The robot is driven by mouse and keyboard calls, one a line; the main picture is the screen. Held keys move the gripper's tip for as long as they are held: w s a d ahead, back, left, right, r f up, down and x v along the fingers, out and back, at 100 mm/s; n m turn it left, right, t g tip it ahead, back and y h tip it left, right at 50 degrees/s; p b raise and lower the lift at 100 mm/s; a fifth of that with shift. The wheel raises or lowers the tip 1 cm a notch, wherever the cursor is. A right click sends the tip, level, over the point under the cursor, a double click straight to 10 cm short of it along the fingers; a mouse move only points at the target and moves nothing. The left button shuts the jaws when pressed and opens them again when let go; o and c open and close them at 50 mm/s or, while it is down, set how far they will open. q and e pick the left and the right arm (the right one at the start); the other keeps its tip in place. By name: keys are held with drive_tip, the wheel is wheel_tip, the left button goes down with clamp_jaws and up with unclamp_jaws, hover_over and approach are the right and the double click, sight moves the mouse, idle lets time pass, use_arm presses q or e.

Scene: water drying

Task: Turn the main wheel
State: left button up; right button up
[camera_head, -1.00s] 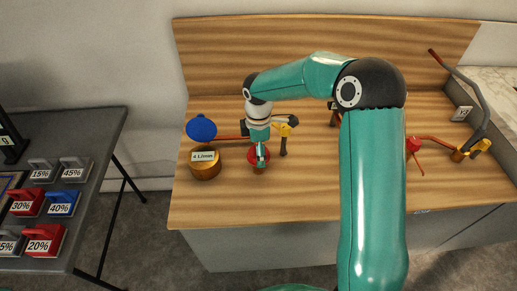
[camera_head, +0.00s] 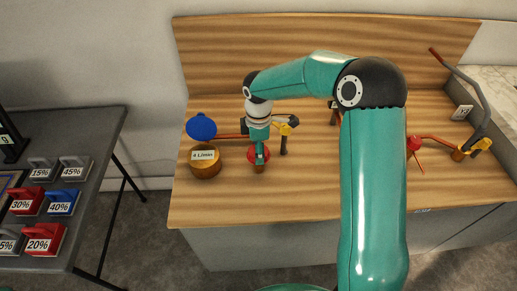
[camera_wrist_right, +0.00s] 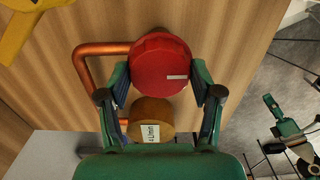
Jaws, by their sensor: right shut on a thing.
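The main wheel is a red round knob (camera_wrist_right: 160,65) with a pale mark on its face, in the wrist view. My right gripper (camera_wrist_right: 162,88) is shut on it, with one finger on each side of its rim. In the head view the red wheel (camera_head: 265,154) is partly hidden by my right gripper (camera_head: 259,154), which comes down on it from above. My left gripper is not in view.
A brass gauge (camera_head: 205,163) with an L/min label stands left of the wheel, near a blue round part (camera_head: 201,127). Copper pipe (camera_wrist_right: 88,62) runs beside the wheel. A yellow-handled valve (camera_head: 283,128) is close on the right. A dark table (camera_head: 98,135) with labelled weights stands left.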

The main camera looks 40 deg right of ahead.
drive_tip(key=m+b, duration=0.1)
drive_tip(key=m, duration=0.2)
drive_tip(key=shift+b, duration=0.35)
drive_tip(key=m+b, duration=0.1)
drive_tip(key=m, duration=0.3)
drive_tip(key=m+b, duration=0.2)
drive_tip(key=m, duration=0.2)
drive_tip(key=shift+m, duration=0.3)
drive_tip(key=m+b, duration=0.1)
drive_tip(key=m, duration=0.2)
drive_tip(key=shift+m, duration=0.3)
drive_tip(key=m+b, duration=0.1)
drive_tip(key=m, duration=0.4)
drive_tip(key=shift+r+m+b, duration=0.1)
drive_tip(key=shift+m+b, duration=0.4)
drive_tip(key=shift+m, duration=2)
drive_tip(key=shift+w, duration=0.1)
drive_tip(key=o, duration=1.1)
